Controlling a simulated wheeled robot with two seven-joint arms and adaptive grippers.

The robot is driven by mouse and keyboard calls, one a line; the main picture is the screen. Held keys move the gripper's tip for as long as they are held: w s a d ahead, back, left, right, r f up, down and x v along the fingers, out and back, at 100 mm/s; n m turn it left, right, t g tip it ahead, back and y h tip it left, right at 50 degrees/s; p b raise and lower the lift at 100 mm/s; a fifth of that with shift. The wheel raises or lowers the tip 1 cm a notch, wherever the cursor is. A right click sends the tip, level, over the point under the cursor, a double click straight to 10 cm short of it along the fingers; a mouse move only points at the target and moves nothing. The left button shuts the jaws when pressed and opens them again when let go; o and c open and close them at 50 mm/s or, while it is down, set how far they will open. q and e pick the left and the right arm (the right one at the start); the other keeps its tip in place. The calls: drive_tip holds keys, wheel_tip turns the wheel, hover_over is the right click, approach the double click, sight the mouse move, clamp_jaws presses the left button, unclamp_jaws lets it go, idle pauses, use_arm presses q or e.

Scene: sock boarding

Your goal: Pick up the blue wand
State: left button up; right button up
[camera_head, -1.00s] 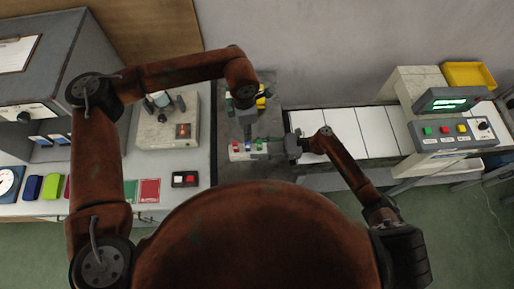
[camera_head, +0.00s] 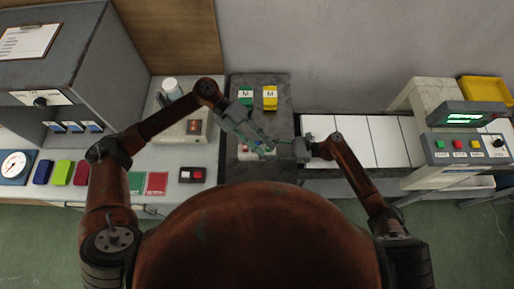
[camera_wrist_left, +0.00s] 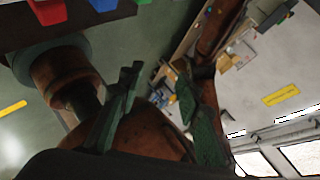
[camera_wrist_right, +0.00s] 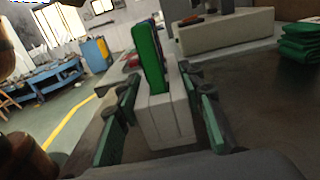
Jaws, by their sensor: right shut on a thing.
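The blue wand (camera_wrist_right: 159,38) shows in the right wrist view as a thin strip behind the green wand (camera_wrist_right: 147,58). Both stand upright in a pale grey rack (camera_wrist_right: 168,122). In the head view the rack (camera_head: 244,153) is partly hidden by my left gripper (camera_head: 264,142), which is over it. My left gripper's fingers (camera_wrist_left: 155,95) are apart with nothing between them. Red and blue pieces show at the top edge of the left wrist view; I cannot tell if the blue one is the wand. My right gripper (camera_wrist_right: 160,125) is shut on the rack, and in the head view (camera_head: 302,150) it is at the rack's right end.
Green (camera_head: 246,97) and yellow (camera_head: 270,99) folded items lie at the back of the dark table (camera_head: 283,88). A pale machine (camera_head: 196,125) stands to the left. A white-panelled conveyor (camera_head: 350,139) runs to the right.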

sight(257, 143)
use_arm(q)
drive_tip(key=w+a+f+n+t+h, duration=0.35)
drive_tip(key=a+n, duration=0.35)
drive_tip(key=n, duration=0.3)
drive_tip(key=w+a+f+n+t+h, duration=0.2)
drive_tip(key=a+f+n+t+h, duration=0.3)
drive_tip(key=n, duration=0.5)
drive_tip(key=shift+g, duration=0.75)
drive_tip(key=d, duration=1)
drive_tip(key=shift+s+r, duration=0.1)
drive_tip(key=shift+s, duration=0.25)
drive_tip(key=shift+c, duration=0.5)
clamp_jaws()
